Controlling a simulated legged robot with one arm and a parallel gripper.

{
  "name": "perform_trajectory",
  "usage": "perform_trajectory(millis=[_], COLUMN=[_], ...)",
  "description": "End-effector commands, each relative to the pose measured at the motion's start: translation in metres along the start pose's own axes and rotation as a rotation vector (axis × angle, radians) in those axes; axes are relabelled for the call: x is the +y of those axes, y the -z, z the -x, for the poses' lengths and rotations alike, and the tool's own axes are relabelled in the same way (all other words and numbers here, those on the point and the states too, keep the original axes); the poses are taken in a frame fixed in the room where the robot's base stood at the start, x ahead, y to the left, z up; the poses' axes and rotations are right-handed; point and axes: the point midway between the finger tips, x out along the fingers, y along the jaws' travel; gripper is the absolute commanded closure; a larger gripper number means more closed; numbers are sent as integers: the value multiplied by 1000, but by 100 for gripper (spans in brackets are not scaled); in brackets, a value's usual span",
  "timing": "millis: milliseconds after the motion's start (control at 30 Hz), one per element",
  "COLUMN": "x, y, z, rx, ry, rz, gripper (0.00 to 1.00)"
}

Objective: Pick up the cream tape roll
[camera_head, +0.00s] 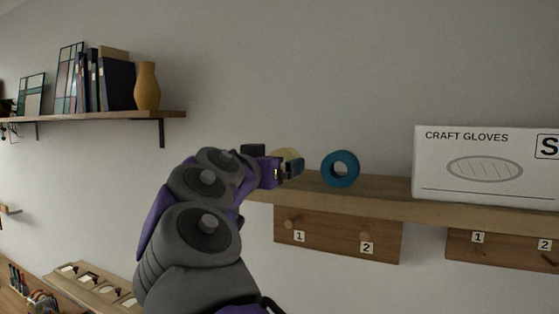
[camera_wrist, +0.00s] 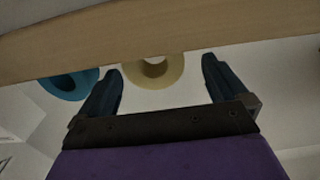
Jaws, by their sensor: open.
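The cream tape roll (camera_wrist: 153,70) shows in the wrist view between and beyond the two fingertips, beside the wooden shelf edge (camera_wrist: 180,25). In the head view the cream roll (camera_head: 286,156) is mostly hidden behind my gripper (camera_head: 277,168), with only its top showing. Whether the fingertips reach alongside the roll, I cannot tell. A blue tape roll (camera_head: 341,169) stands upright on the shelf, to the right of the cream roll in the head view.
A white craft gloves box (camera_head: 485,185) stands on the same shelf (camera_head: 385,190) at the right. Wooden boards with numbered pegs (camera_head: 337,236) hang below it. A higher shelf (camera_head: 100,119) at the left holds books and an ochre vase (camera_head: 147,87).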

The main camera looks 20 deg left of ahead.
Motion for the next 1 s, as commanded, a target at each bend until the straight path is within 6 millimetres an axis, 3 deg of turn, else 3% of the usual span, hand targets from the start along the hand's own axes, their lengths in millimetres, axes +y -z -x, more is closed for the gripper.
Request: perform_trajectory(millis=[200,433,1000], x=[2,-3,0], y=[3,0,1], z=[-29,-29,-30], rx=[-2,1,0], ry=[0,2,1], rz=[-1,1,-1], gripper=[0,0,54])
